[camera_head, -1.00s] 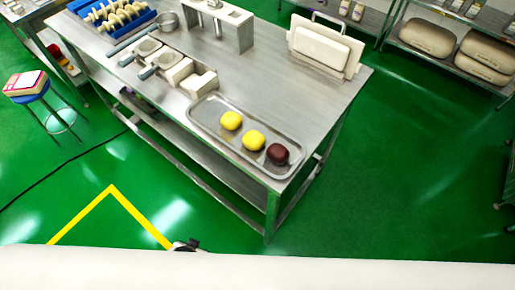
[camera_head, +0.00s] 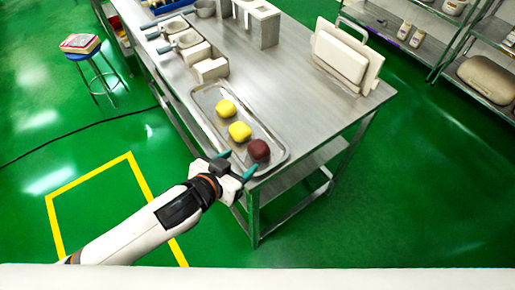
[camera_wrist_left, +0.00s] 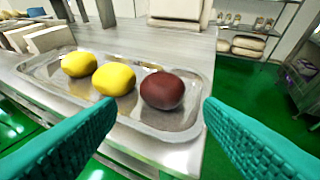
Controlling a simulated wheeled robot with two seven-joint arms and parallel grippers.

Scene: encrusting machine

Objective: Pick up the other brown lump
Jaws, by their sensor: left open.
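One brown lump (camera_head: 258,150) sits at the near right end of a metal tray (camera_head: 282,158), beside two yellow lumps. It also shows in the left wrist view (camera_wrist_left: 162,90), beyond my fingertips and between them. My left gripper (camera_head: 236,166) is open and empty, with teal fingers, at the tray's near edge and just short of the brown lump. In the left wrist view the open fingers (camera_wrist_left: 160,108) frame the lump without touching it. My right gripper is in neither view now.
The yellow lumps (camera_head: 240,131) and (camera_head: 225,108) lie in a row with the brown one. White blocks (camera_head: 211,69) stand behind the tray on the steel table (camera_head: 300,95). A white board stand (camera_head: 345,55) is at the far right of the table.

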